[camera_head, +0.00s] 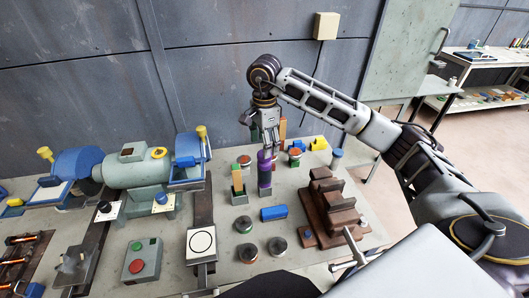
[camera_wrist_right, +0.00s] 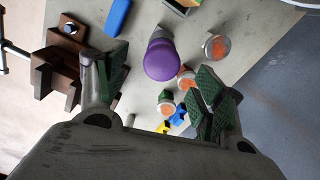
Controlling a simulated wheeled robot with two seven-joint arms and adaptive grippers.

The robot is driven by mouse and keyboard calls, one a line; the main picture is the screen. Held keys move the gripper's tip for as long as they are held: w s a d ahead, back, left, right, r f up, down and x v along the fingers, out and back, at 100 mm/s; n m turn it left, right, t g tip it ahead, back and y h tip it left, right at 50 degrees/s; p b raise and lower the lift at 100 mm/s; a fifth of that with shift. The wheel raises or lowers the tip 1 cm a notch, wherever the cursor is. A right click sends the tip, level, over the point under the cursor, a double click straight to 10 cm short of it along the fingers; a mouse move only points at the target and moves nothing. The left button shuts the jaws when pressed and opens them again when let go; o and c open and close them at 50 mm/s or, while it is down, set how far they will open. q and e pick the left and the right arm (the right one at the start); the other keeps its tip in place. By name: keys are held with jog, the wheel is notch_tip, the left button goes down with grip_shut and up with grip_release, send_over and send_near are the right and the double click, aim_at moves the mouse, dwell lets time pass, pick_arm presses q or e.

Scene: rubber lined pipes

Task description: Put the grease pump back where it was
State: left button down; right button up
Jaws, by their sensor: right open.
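A purple cylinder (camera_head: 264,172) with a grey-purple lower part stands upright on the workbench; it appears to be the grease pump. In the right wrist view its rounded purple top (camera_wrist_right: 160,60) shows between and slightly beyond the fingertips. My right gripper (camera_head: 266,143) points down just above and behind it. Its green-padded fingers (camera_wrist_right: 162,82) are spread wide, with nothing between them, and I see no contact with the cylinder. My left gripper is not in view. The marked place for the pump cannot be made out.
A brown vise (camera_head: 329,205) stands right of the cylinder. A blue block (camera_head: 274,213) and several round tins lie in front. A small container with upright sticks (camera_head: 238,188) is close left. A bench grinder (camera_head: 135,168) is further left.

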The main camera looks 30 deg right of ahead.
jog(key=shift+r, duration=1.15)
jog(key=shift+a+f, duration=0.1)
